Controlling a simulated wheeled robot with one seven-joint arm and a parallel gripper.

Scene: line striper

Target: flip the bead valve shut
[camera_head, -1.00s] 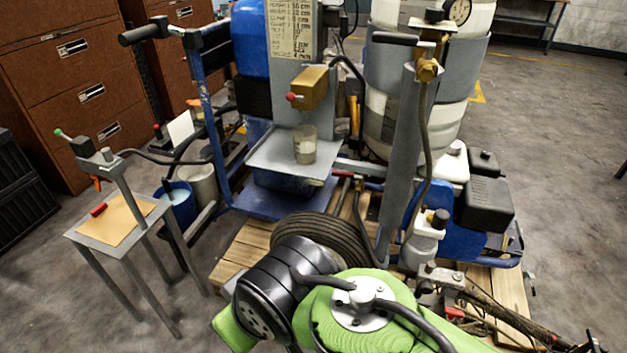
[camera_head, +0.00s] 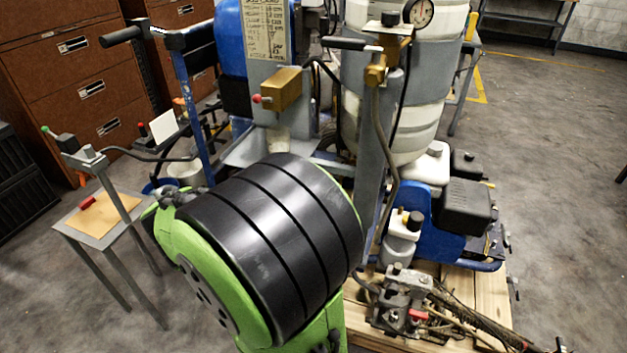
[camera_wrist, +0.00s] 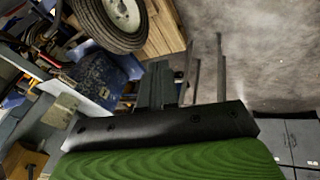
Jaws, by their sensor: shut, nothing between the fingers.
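A brass-coloured box valve with a red knob (camera_head: 278,90) sits on the grey panel of the striper. A second brass fitting with a black-handled lever (camera_head: 345,43) sits on the upright post below a gauge. I cannot tell for sure which is the bead valve. My gripper (camera_wrist: 160,78) is shut and empty in the wrist view. The cup (camera_wrist: 62,110) and what looks like the brass box (camera_wrist: 22,160) lie to its left there, apart from the fingers. My arm hides the gripper in the head view.
The cup's tray (camera_head: 238,152) is partly covered by my arm. A small stand (camera_head: 100,222) with a red item (camera_head: 87,203) is at left. A white hopper (camera_head: 415,130), black engine box (camera_head: 462,200) and hoses crowd the right. Floor is clear at far right.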

